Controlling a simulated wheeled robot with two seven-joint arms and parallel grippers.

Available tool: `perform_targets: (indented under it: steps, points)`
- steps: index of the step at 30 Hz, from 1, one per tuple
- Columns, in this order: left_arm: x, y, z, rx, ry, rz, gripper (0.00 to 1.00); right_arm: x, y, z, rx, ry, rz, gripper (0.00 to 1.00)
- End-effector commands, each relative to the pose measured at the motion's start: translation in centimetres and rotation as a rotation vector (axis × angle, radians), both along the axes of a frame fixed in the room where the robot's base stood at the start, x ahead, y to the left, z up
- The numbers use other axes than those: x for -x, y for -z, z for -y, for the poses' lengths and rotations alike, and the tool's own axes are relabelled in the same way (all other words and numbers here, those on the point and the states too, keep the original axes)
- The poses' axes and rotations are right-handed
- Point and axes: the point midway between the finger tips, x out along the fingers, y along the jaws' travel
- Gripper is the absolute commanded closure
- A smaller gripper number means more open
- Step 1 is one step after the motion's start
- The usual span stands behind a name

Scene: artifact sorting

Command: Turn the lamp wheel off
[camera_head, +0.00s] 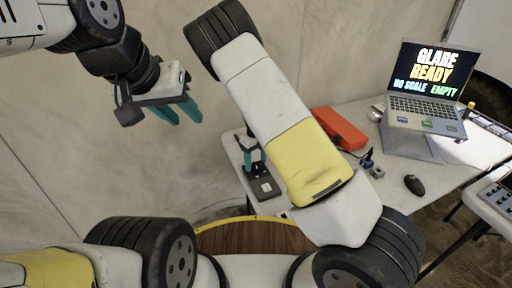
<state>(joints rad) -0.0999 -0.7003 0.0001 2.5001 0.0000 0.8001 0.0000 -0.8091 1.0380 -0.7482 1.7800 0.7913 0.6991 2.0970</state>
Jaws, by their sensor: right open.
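I cannot clearly make out a lamp wheel. A small black device (265,187) with a light square on it stands at the left end of the white table. Small blue-and-grey parts (377,172) lie near the table's middle; I cannot tell what they are. My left gripper (184,115) hangs at the upper left, away from the table, with its teal fingers apart and nothing between them. My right gripper (248,150) shows as teal and dark parts above the black device, mostly hidden behind my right arm. I cannot tell whether it touches the device.
The white table (400,168) carries an orange-red box (340,129), a black mouse (414,185) and an open laptop (428,87) on a stand, its screen reading "GLARE READY NO SCALE EMPTY". The table's right side is brightly lit. Another table (493,190) stands at the right edge.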

Motion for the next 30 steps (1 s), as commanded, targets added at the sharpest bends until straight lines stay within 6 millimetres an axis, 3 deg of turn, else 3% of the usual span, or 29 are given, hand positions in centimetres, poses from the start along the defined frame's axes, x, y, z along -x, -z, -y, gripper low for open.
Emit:
perform_targets:
  steps: [4,12,21,30]
  points:
    - [0.0,0.0,0.0,0.0,0.0,0.0,0.64,-0.02,1.07,-0.02,-0.001,0.0,0.001,0.43]
    - [0.0,0.0,0.0,0.0,0.0,0.0,0.64,-0.01,1.25,-0.03,-0.001,-0.001,0.001,0.43]
    - [0.0,0.0,0.0,0.0,0.0,0.0,0.64,0.0,1.22,-0.03,-0.001,-0.001,0.001,0.99]
    - [-0.01,-0.01,0.0,0.0,0.0,0.0,0.64,0.0,1.19,-0.03,-0.002,-0.03,0.001,1.0]
